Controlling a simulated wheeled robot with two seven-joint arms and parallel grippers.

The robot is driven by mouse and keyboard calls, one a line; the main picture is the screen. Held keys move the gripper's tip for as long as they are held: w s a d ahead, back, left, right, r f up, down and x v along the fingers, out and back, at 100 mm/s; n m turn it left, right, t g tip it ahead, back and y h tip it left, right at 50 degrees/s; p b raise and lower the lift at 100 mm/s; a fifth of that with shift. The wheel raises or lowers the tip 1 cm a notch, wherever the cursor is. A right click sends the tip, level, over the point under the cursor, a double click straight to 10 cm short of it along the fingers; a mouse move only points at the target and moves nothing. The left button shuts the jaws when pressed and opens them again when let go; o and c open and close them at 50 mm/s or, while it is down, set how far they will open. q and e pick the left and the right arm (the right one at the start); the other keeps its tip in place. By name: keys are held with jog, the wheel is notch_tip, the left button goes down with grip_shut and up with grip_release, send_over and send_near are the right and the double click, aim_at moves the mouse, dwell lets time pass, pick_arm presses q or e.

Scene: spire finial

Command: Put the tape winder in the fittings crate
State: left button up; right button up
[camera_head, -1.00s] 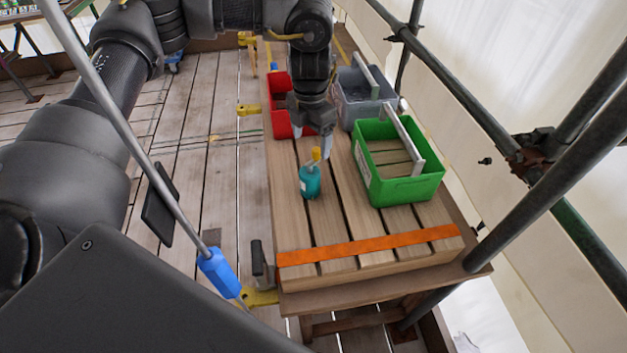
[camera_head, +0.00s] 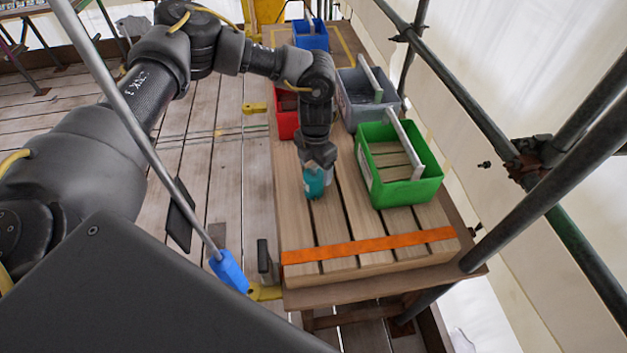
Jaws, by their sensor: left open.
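A small teal item (camera_head: 313,184) with a pale label stands on the slatted bench top; it is the only loose thing there, and I take it for the tape winder. My left gripper (camera_head: 320,175) points down over it, open, with its fingers at the item's upper part. The gripper hides the item's yellow top, and I cannot tell whether the fingers touch it. The green crate (camera_head: 408,192), grey crate (camera_head: 352,106), red crate (camera_head: 285,122) and blue crate (camera_head: 309,40) stand on the bench. I cannot read which is the fittings crate. My right gripper is out of view.
An orange strip (camera_head: 370,246) crosses the bench's near end. The bench top between the teal item and this strip is clear. Scaffold poles (camera_head: 470,110) run along the right. A blue-handled tool (camera_head: 229,270) shows at the lower left.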

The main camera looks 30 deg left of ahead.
pick_arm(q)
jog(key=c, duration=1.5)
jog(key=shift+c, duration=0.2)
jog(key=shift+r, duration=0.1)
jog(key=shift+r+b, duration=0.2)
jog(key=shift+b, duration=0.2)
jog(key=shift+r+b, duration=0.95)
jog(key=shift+b, duration=0.1)
jog(key=s+d+r+b, duration=0.5)
jog(key=s+d+r, duration=0.3)
jog(key=s+r, duration=0.2)
jog(key=shift+s+d+r, duration=0.2)
jog(key=shift+s+r, duration=0.1)
jog(key=shift+s, duration=0.35)
